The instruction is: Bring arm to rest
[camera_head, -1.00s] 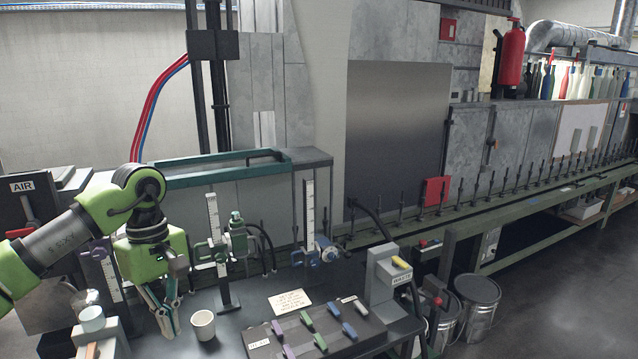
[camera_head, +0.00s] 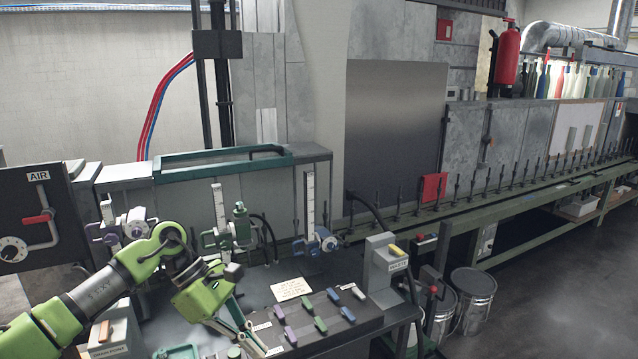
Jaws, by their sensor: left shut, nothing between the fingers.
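My left arm (camera_head: 135,262), green and dark grey, comes in from the lower left. Its left gripper (camera_head: 252,342) is shut and empty. The fingers point down and to the right, over the bench by the left edge of the dark tray (camera_head: 352,329). I cannot tell whether they touch anything. My right gripper is not in view.
Several coloured clips, one of them green (camera_head: 320,325), lie on the tray. A white card (camera_head: 291,289) lies behind it. Upright gauges with a teal clamp (camera_head: 240,228) stand further back. A grey waste unit (camera_head: 382,270) stands right. An AIR panel (camera_head: 38,218) is at left.

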